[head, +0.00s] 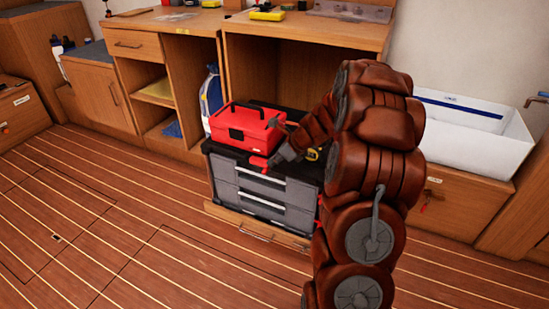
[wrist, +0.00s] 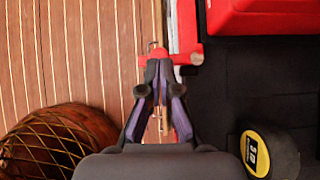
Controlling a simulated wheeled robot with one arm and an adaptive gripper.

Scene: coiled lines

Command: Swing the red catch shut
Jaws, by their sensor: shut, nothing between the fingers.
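The red catch (head: 257,162) is at the top front edge of the grey drawer chest (head: 262,190), below the red toolbox (head: 243,125). In the wrist view, the red catch (wrist: 187,28) shows as a red strip along the chest's edge, with a red part crossing at the fingertips. My gripper (head: 274,161) is at the chest's front edge, close to the catch. In the wrist view, my gripper (wrist: 158,62) is shut and empty, its tips over or against the red crossing part. The fingers hide some of that part, and I cannot tell whether they touch it.
A yellow and black tape measure (wrist: 257,152) lies on the chest's black top, right of my gripper. The wooden cabinet (head: 270,75) stands behind. A white box (head: 470,135) is on the right. The striped wooden floor (head: 110,215) is clear at the left.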

